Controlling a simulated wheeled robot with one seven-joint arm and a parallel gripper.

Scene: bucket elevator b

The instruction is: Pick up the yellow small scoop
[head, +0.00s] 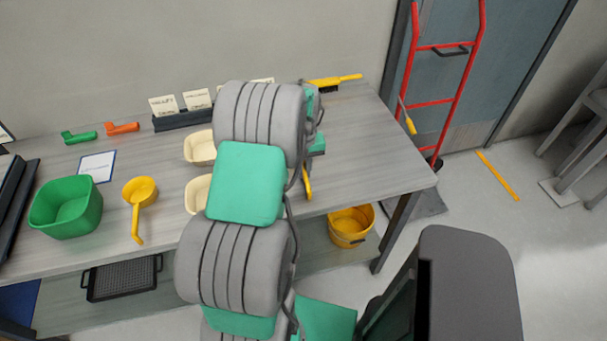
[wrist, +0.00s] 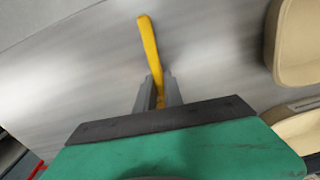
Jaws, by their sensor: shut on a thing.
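In the wrist view, my gripper (wrist: 158,94) is shut on a yellow handle, which I take to be the yellow small scoop (wrist: 149,45). The handle points away between the two grey fingers; the scoop's other end is hidden by my gripper's dark edge and green body. In the head view, my arm hides most of my gripper, and only part of the yellow handle (head: 307,184) shows at the arm's right side, over the table. I cannot tell whether it touches the tabletop.
On the table (head: 375,150) are a yellow ladle-like scoop (head: 140,190), a green tub (head: 66,208), cream bowls (head: 200,148), an orange scoop (head: 122,128), a green scoop (head: 79,137) and a yellow brush (head: 335,81). A yellow bucket (head: 350,226) stands below. The table's right side is clear.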

